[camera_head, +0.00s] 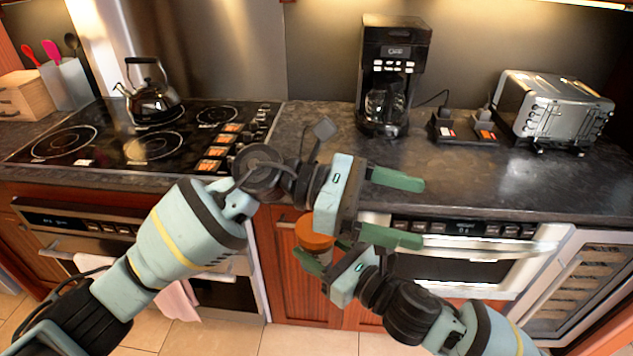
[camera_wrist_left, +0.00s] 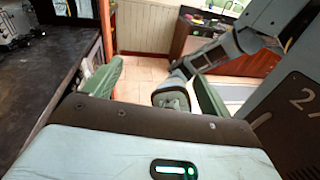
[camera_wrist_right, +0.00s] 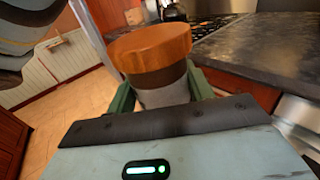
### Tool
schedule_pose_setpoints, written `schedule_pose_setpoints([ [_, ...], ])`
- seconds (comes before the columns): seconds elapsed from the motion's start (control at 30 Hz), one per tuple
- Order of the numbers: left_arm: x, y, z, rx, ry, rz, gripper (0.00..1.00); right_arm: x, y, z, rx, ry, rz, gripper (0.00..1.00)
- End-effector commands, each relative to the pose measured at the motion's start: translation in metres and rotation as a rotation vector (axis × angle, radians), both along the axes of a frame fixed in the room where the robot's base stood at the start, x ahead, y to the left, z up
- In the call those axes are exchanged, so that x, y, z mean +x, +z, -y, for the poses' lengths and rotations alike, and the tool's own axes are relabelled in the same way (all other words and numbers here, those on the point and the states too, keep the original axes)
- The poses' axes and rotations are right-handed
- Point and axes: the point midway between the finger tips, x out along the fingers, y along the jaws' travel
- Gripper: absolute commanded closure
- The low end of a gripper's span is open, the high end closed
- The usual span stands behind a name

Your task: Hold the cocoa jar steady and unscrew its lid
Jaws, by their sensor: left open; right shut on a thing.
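The cocoa jar has an orange lid (camera_head: 314,233), which is on the jar, and a pale body (camera_wrist_right: 165,95). My right gripper (camera_head: 322,258) is shut on the jar body below the lid, in front of the cabinets. In the right wrist view the jar stands between the green fingers, with the lid (camera_wrist_right: 150,47) above them. My left gripper (camera_head: 408,210) is open and empty, right of the lid, its fingers pointing right. In the left wrist view nothing lies between its fingers (camera_wrist_left: 157,80). Part of the jar is hidden by the grippers.
The dark counter (camera_head: 460,175) runs behind my grippers. On it are a coffee maker (camera_head: 390,70), a toaster oven (camera_head: 553,108) and a stove (camera_head: 150,140) with a kettle (camera_head: 150,98). A microwave drawer (camera_head: 470,255) is below the counter. Floor lies in front.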

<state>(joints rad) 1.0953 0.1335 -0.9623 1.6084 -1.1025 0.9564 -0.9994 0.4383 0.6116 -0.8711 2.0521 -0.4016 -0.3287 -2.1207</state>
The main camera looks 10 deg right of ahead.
Motion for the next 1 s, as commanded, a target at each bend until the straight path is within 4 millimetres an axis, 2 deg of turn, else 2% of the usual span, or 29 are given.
schedule_pose_setpoints([
  [0.1, -0.006, -0.012, 0.007, 0.118, -0.098, 0.219, 0.17, 0.0, 0.001, 0.0, 0.001, 0.0, 0.002, 1.0],
  [0.23, -0.006, -0.029, 0.005, 0.252, -0.214, 0.445, 0.17, 0.0, 0.001, 0.0, 0.001, 0.0, 0.002, 1.0],
  [0.37, 0.005, -0.042, -0.006, 0.396, -0.332, 0.656, 0.17, 0.0, 0.001, 0.0, 0.001, 0.0, 0.002, 1.0],
  [0.5, 0.025, -0.049, -0.027, 0.567, -0.464, 0.858, 0.17, 0.0, 0.001, 0.0, 0.001, 0.0, 0.002, 1.0],
  [0.63, 0.048, -0.046, -0.051, 0.726, -0.584, 1.008, 0.17, 0.0, 0.001, 0.0, 0.001, 0.0, 0.002, 1.0],
  [0.8, 0.073, -0.033, -0.08, 0.896, -0.699, 1.124, 0.17, 0.0, 0.001, 0.0, 0.001, 0.0, 0.002, 1.0],
  [1.0, 0.086, -0.023, -0.098, 0.992, -0.763, 1.172, 0.17, 0.0, 0.001, 0.0, 0.001, 0.0, 0.002, 1.0],
])
